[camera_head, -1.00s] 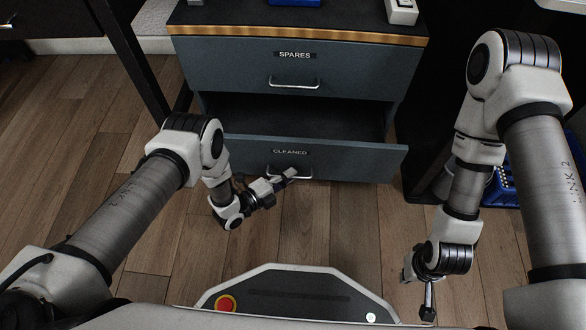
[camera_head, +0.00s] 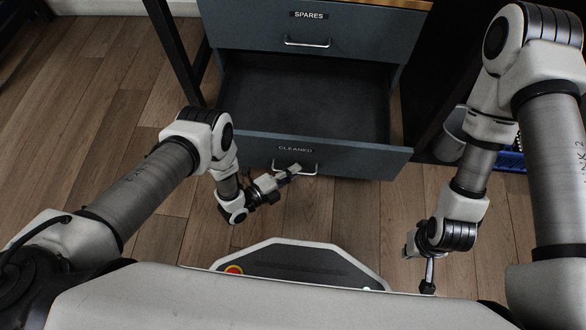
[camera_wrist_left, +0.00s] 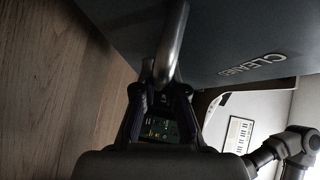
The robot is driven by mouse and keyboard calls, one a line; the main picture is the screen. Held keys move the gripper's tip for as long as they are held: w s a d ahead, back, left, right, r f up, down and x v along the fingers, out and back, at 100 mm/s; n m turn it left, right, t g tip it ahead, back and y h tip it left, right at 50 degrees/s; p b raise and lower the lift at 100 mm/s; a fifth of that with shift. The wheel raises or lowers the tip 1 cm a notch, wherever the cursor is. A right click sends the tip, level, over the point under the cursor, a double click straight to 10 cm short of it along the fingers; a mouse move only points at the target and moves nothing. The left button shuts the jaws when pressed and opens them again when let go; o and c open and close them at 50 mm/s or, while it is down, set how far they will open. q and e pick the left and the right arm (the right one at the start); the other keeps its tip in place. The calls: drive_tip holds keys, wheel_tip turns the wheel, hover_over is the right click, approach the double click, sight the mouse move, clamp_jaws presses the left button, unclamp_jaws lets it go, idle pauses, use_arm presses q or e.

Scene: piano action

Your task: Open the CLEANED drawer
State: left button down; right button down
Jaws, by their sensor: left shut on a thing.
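The CLEANED drawer (camera_head: 350,160) is the lower drawer of a grey-blue cabinet. It stands well out, and its dark inside shows empty. My left gripper (camera_head: 293,171) is at its metal bar handle (camera_head: 312,168). In the left wrist view the handle (camera_wrist_left: 172,45) passes between the fingers of my left gripper (camera_wrist_left: 160,88), which are shut on it. The label CLEANED (camera_wrist_left: 252,64) shows beside it on the drawer front. My right gripper (camera_head: 428,275) hangs low over the floor at the right, away from the drawer; its fingers are too small to judge.
The SPARES drawer (camera_head: 330,32) above is shut. A dark table leg (camera_head: 176,55) stands left of the cabinet. A blue crate (camera_head: 511,160) sits on the floor at the right, partly behind my right arm. Wooden floor (camera_head: 345,215) lies open before the drawer.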

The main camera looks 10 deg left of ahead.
use_arm(q)
drive_tip(key=c, duration=1.2)
unclamp_jaws()
drive_tip(key=v, duration=1.2)
